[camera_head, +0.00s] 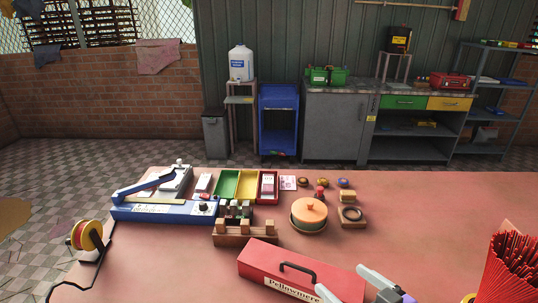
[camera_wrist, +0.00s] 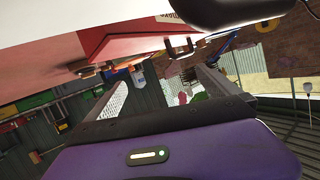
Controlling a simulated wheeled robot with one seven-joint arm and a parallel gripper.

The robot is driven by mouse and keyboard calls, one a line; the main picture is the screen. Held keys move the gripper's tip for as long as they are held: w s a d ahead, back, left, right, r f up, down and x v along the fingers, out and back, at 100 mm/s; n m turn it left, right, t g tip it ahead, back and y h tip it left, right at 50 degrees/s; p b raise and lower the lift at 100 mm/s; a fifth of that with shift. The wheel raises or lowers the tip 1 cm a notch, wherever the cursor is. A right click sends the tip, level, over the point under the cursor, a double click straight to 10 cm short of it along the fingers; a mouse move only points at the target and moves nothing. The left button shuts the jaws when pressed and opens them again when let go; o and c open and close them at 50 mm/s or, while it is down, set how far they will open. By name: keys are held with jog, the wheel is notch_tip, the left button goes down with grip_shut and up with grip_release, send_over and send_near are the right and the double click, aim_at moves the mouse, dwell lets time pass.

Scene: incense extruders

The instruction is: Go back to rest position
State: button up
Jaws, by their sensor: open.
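My gripper (camera_head: 340,279) shows at the bottom edge of the head view, its two pale fingers spread apart with nothing between them. It is at the near side of the table, in front of the red toolbox (camera_head: 285,262) with a black handle. In the wrist view my gripper (camera_wrist: 160,80) is open and empty, and the picture is strongly tilted. The toolbox also shows there (camera_wrist: 125,38), above the fingers.
The pink table (camera_head: 430,205) holds a blue sealing machine (camera_head: 165,210), coloured trays (camera_head: 247,185), a wooden rack (camera_head: 230,240), a round orange-lidded pot (camera_head: 309,212) and a spool (camera_head: 87,235). Red incense sticks (camera_head: 515,265) stand at right. The table's right middle is clear.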

jog(key=s+d+m+h, duration=0.1)
jog(key=s, duration=0.1)
jog(key=s+d+f+m+t+h, duration=0.1)
jog(key=s+d+m+h, duration=0.1)
jog(key=s+d+f+m+t+h, duration=0.1)
jog(key=s+d+m+h, duration=0.1)
jog(key=s+h, duration=0.1)
jog(key=s, duration=0.1)
jog(key=s+d+m+t+h, duration=0.1)
jog(key=s, duration=0.2)
jog(key=s+d+r+h, duration=0.1)
jog(key=s, duration=0.1)
jog(key=shift+s+m+t, duration=0.3)
jog(key=shift+s+m, duration=0.05)
jog(key=shift+m, duration=0.05)
jog(key=s+a+r+n, duration=0.1)
jog(key=s+a, duration=0.1)
jog(key=s, duration=0.8)
jog(key=s+a+n+g+y, duration=0.1)
jog(key=s, duration=1)
jog(key=shift+s+a+r+n+g, duration=0.15)
jog(key=shift+a+r+n+g, duration=0.15)
jog(key=shift+a+r, duration=0.05)
